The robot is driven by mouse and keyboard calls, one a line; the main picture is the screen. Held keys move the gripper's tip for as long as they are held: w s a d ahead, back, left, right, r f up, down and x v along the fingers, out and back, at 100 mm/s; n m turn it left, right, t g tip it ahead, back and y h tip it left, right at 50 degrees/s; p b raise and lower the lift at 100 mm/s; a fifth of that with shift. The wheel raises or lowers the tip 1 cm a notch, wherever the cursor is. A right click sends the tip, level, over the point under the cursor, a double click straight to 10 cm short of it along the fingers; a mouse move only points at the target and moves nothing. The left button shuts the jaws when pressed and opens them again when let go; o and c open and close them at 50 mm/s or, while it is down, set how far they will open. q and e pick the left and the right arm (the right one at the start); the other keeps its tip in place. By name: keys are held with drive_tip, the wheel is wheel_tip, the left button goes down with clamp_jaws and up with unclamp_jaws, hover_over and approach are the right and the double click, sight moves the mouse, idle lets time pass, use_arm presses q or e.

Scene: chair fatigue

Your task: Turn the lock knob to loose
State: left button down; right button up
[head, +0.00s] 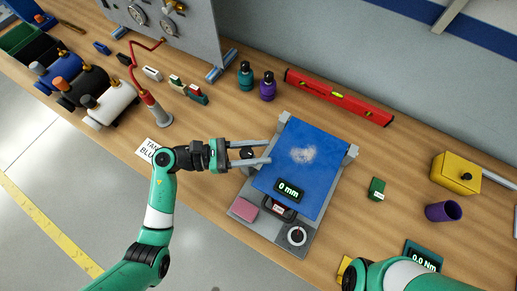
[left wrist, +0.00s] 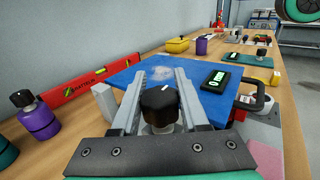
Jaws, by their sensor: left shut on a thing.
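The lock knob is a black knob with a white mark on top, at the left side of a device with a tilted blue plate (head: 318,150). The black knob (left wrist: 160,104) stands between my left gripper's two grey fingers in the left wrist view. My left gripper (head: 268,152) reaches in from the left and is shut on the knob (head: 247,153), its fingertips extending to the plate's edge. A display on the plate (head: 289,190) reads 0 mm. My right gripper is out of view; only part of my right arm shows at the bottom right.
A yellow box (head: 456,173) and purple cup (head: 443,211) are to the right.

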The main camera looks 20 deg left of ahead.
sight(248, 147)
use_arm(q)
drive_tip(key=shift+w+a+n+t+y+p, duration=0.25)
drive_tip(key=shift+a+n+t+y+p, duration=0.25)
drive_tip(key=shift+n+t+y+p, duration=1.75)
drive_tip(key=shift+w+a+n+t+y+p, duration=0.2)
drive_tip(key=shift+a+n+t+y+p, duration=0.75)
drive_tip(key=shift+n+y, duration=2.5)
drive_tip(key=shift+w+a+n+t+y+p, duration=0.2)
drive_tip(key=shift+n+t+y+p, duration=1.3)
drive_tip(key=shift+y, duration=2.6)
drive_tip(key=shift+g+p, duration=0.3)
drive_tip(key=shift+p, duration=0.15)
drive_tip(key=shift+c, duration=2.1)
unclamp_jaws()
drive_tip(key=shift+w, duration=0.1)
